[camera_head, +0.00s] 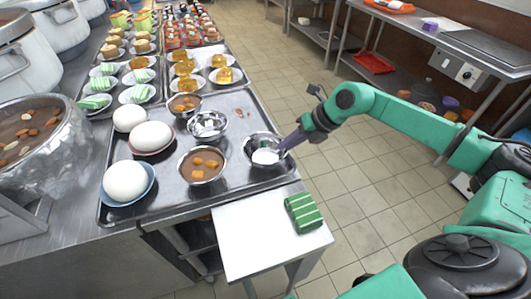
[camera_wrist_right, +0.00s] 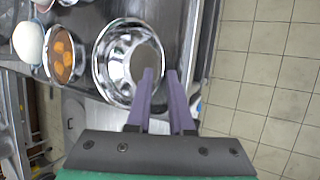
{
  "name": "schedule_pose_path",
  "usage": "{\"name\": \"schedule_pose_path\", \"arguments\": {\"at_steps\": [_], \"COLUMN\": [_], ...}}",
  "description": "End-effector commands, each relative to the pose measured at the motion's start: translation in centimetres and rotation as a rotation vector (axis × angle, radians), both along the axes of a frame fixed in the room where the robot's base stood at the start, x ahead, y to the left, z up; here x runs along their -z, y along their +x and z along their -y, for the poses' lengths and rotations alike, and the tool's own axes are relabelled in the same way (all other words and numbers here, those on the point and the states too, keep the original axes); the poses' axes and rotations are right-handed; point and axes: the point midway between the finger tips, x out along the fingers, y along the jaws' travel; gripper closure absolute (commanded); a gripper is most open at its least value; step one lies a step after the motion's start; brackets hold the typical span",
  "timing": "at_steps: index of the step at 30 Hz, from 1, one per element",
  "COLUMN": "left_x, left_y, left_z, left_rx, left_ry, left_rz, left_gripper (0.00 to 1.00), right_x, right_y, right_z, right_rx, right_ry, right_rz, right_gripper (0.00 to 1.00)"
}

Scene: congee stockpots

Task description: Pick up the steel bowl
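A steel bowl (camera_head: 252,155) stands at the right edge of the large metal tray, with a pale patch in its bottom. It also shows in the right wrist view (camera_wrist_right: 112,62), with a shiny, empty-looking inside. My right gripper (camera_head: 277,150) is at this bowl's right rim. In the right wrist view its two purple fingers (camera_wrist_right: 160,75) are apart, one over the bowl's inside and the other beyond the rim. I cannot tell whether either touches the rim. A second steel bowl (camera_head: 208,125) with white pieces in it stands farther left. My left gripper is not in view.
The metal tray (camera_head: 225,187) also holds a bowl of brown congee with orange pieces (camera_head: 202,165) and several white domed items (camera_head: 127,181). A green striped block (camera_head: 303,212) lies on a white side table (camera_head: 245,240). Plated foods fill the back. Open tiled floor (camera_head: 350,180) lies to the right.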

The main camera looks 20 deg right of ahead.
Motion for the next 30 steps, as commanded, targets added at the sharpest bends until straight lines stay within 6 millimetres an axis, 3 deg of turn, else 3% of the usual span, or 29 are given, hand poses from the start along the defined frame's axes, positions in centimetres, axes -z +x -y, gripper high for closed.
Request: {"name": "schedule_pose_path", "arguments": {"at_steps": [4, 11, 13, 14, 30], "left_x": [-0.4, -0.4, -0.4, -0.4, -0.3], "left_y": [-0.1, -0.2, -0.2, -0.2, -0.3], "left_z": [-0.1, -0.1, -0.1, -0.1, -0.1], "left_rx": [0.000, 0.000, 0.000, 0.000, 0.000], "left_ry": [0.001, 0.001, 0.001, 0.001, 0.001], "left_rz": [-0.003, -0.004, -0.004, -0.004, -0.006], "left_gripper": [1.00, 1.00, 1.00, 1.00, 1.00], "right_x": [2.1, 2.7, 2.7, 2.7, 2.7], "right_y": [1.1, 1.3, 1.3, 1.3, 1.2], "right_z": [-1.2, -1.4, -1.4, -1.4, -1.3], "right_rx": [0.000, 0.001, 0.000, 0.000, 0.000], "right_ry": [0.004, 0.000, 0.001, 0.001, 0.000], "right_rz": [-0.001, 0.000, 0.000, 0.000, -0.002], "right_gripper": [0.80, 0.80, 0.99, 1.00, 1.00]}}
